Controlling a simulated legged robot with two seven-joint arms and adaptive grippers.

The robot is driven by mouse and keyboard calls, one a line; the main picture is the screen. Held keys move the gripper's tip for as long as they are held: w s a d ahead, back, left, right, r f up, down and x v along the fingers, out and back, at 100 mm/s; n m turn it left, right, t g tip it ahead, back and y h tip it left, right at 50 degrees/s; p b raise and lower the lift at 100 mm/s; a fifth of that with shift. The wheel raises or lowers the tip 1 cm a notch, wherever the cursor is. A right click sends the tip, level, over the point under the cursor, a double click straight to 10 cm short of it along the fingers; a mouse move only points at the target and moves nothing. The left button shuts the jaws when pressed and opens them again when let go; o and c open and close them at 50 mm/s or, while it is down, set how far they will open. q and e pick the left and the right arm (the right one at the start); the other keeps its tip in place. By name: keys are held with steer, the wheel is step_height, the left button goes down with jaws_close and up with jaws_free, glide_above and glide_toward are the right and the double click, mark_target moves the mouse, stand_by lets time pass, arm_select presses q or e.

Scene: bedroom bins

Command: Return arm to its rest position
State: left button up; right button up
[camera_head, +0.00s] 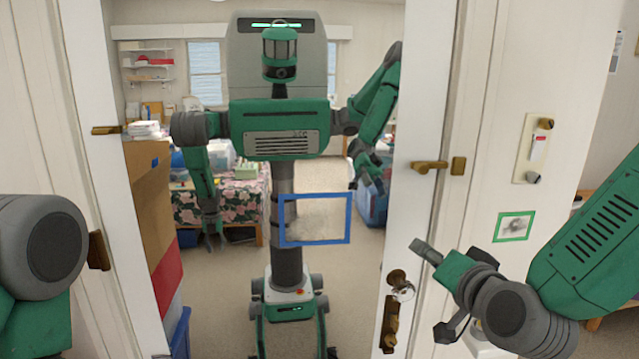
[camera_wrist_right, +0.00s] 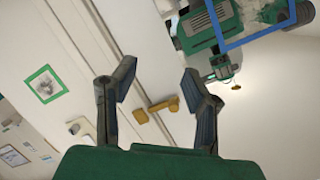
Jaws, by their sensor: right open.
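My right gripper (camera_head: 428,289) is at the lower right of the head view, in front of the white door panel and beside the door knob (camera_head: 400,285). Its two fingers are spread apart with nothing between them. In the right wrist view the open fingers (camera_wrist_right: 158,75) point towards the white door and its brass latch (camera_wrist_right: 163,105). My right arm (camera_head: 590,245) comes in from the right edge, bent at a grey joint. Of my left arm, only a grey joint and green link (camera_head: 40,245) show at the left edge; its gripper is out of the picture.
A green and grey robot figure (camera_head: 275,140), apparently my reflection, fills the middle, overlaid by a blue square outline (camera_head: 315,241). A brass latch (camera_head: 430,167), switch plate (camera_head: 535,148) and green-framed picture (camera_head: 513,227) are near my right arm. Cardboard boxes (camera_head: 150,200) stand left.

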steer(key=s+d+f+n+g+b, duration=0.15)
steer(key=s+f+g, duration=0.35)
steer(key=f, duration=0.8)
steer(key=s+d+f+n+g+b, duration=0.1)
steer(key=s+d+f+n+g, duration=0.15)
steer(key=s+f, duration=0.7)
arm_select(q)
steer(key=shift+d+f+b, duration=0.25)
steer(key=shift+f, duration=0.4)
steer(key=shift+d+f+b, duration=0.25)
steer(key=shift+d+f, duration=0.05)
steer(key=shift+f, duration=0.35)
steer(key=shift+d+f+b, duration=0.25)
steer(key=shift+f, duration=0.4)
arm_select(e)
steer(key=s+d+f+n+g, duration=0.1)
steer(key=s+f+g, duration=0.2)
steer(key=s+f, duration=0.5)
steer(key=s+d+f+n+g+h, duration=0.1)
steer(key=s+f+g, duration=0.3)
steer(key=s+f, duration=0.5)
steer(key=shift+s+d+f+n, duration=0.15)
steer(key=shift+s+d+n, duration=0.3)
steer(key=shift+s+n, duration=0.35)
